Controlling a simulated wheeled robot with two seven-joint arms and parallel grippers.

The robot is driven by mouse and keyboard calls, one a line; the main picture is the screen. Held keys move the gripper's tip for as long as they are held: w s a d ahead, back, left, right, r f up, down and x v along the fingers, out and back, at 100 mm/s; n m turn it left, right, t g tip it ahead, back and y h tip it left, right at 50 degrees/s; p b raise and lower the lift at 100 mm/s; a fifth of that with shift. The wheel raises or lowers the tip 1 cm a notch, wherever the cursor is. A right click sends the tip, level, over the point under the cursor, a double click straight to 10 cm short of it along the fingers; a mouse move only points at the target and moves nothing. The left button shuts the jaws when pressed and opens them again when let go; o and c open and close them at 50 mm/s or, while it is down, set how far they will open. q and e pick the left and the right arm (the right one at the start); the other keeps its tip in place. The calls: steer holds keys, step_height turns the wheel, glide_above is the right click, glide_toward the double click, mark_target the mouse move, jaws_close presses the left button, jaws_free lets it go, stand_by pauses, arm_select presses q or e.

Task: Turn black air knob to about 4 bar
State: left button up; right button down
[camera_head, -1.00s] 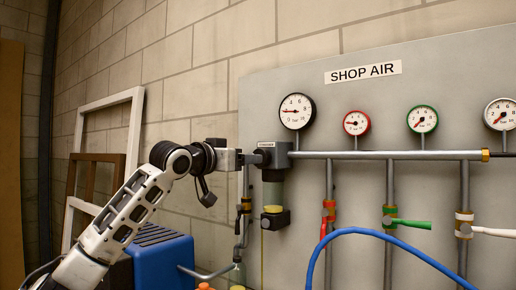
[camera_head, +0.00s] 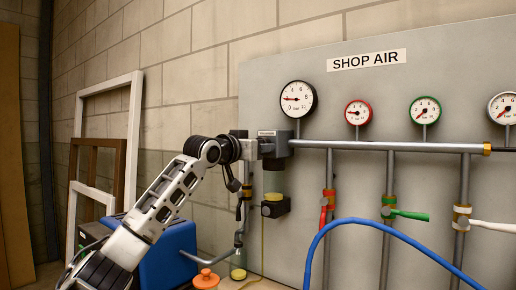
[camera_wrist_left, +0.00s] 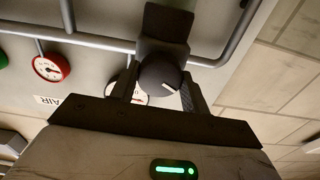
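The black air knob (camera_wrist_left: 158,76) with a white mark shows in the left wrist view, on the dark regulator body (camera_head: 281,150). My left gripper (camera_head: 266,146) reaches it from the left. In the wrist view its fingers (camera_wrist_left: 160,88) lie on both sides of the knob and appear closed on it. The knob is mostly hidden by the gripper in the head view. The large black-rimmed gauge (camera_head: 298,98) above the regulator has its red needle pointing left, off the low end; the exact reading is too small to tell. My right gripper is not in view.
A grey pipe (camera_head: 345,145) runs right from the regulator. A red gauge (camera_head: 358,113), a green gauge (camera_head: 425,110) and a white gauge (camera_head: 502,108) stand above it. Below are valve handles and a blue hose (camera_head: 400,235). A blue box (camera_head: 168,254) stands at lower left.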

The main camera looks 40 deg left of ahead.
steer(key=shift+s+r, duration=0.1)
arm_select(q)
steer(key=shift+m+p, duration=2.75)
steer(key=shift+m, duration=3.05)
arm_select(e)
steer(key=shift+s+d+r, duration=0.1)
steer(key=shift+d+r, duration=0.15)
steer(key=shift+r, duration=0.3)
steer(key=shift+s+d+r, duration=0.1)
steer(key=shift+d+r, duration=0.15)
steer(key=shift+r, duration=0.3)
arm_select(q)
steer(key=o, duration=1)
